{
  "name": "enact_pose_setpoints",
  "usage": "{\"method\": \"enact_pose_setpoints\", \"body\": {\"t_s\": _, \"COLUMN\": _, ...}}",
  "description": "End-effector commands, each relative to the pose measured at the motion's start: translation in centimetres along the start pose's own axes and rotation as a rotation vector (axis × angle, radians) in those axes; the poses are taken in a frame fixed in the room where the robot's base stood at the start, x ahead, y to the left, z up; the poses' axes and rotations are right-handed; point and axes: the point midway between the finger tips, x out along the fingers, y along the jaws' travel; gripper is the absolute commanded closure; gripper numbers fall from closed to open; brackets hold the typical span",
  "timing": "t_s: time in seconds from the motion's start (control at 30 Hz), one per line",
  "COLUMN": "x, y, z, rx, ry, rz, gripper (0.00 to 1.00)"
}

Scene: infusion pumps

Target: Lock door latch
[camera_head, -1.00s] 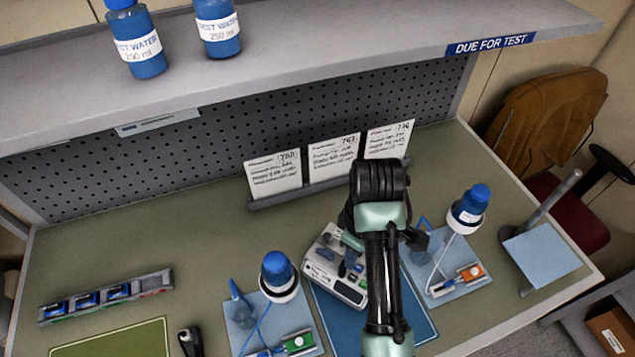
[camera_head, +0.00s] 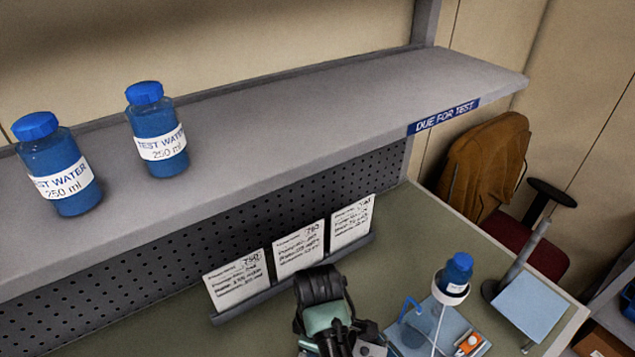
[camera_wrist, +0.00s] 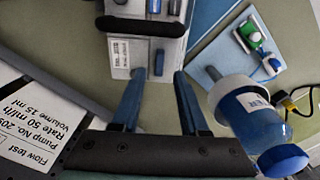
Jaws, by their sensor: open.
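In the wrist view, a pale grey infusion pump (camera_wrist: 118,62) lies ahead of my fingers, with a printed label, a dark bar across it and small blue parts at the top. A small grey-blue peg (camera_wrist: 159,62) shows at its near right edge; I cannot tell whether it is the door latch. My gripper (camera_wrist: 160,76) is open, with its two blue fingers apart and nothing clearly held between them. The fingertips are close to the pump's near edge; contact cannot be told. In the head view, my arm hides most of the pump area, and the fingers do not show.
A blue-capped bottle (camera_wrist: 255,120) stands right of my fingers in the wrist view. A pale blue mat (camera_wrist: 283,72) holds a small green-and-white device (camera_wrist: 250,35). Cards (camera_head: 300,252) stand behind my arm. A shelf (camera_head: 290,115) with two test-water bottles overhangs the bench (camera_head: 440,232).

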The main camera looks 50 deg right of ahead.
Motion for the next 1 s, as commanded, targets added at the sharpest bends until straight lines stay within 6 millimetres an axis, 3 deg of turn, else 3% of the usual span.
{"method": "enact_pose_setpoints", "body": {"t_s": 0.13, "x": 2.7, "y": -0.1, "z": 0.1, "rx": 0.001, "ry": -0.003, "rz": -0.004, "gripper": 0.56}}
{"method": "enact_pose_setpoints", "body": {"t_s": 0.3, "x": 4.4, "y": -0.1, "z": 0.1, "rx": 0.0, "ry": -0.002, "rz": -0.002, "gripper": 0.56}}
{"method": "enact_pose_setpoints", "body": {"t_s": 0.7, "x": 5.1, "y": 0.0, "z": 0.0, "rx": 0.0, "ry": -0.001, "rz": 0.0, "gripper": 0.56}}
{"method": "enact_pose_setpoints", "body": {"t_s": 0.93, "x": 5.1, "y": 0.0, "z": 0.0, "rx": 0.0, "ry": -0.001, "rz": 0.0, "gripper": 0.98}}
{"method": "enact_pose_setpoints", "body": {"t_s": 1.0, "x": 5.1, "y": 0.0, "z": 0.0, "rx": 0.0, "ry": 0.0, "rz": 0.0, "gripper": 1.0}}
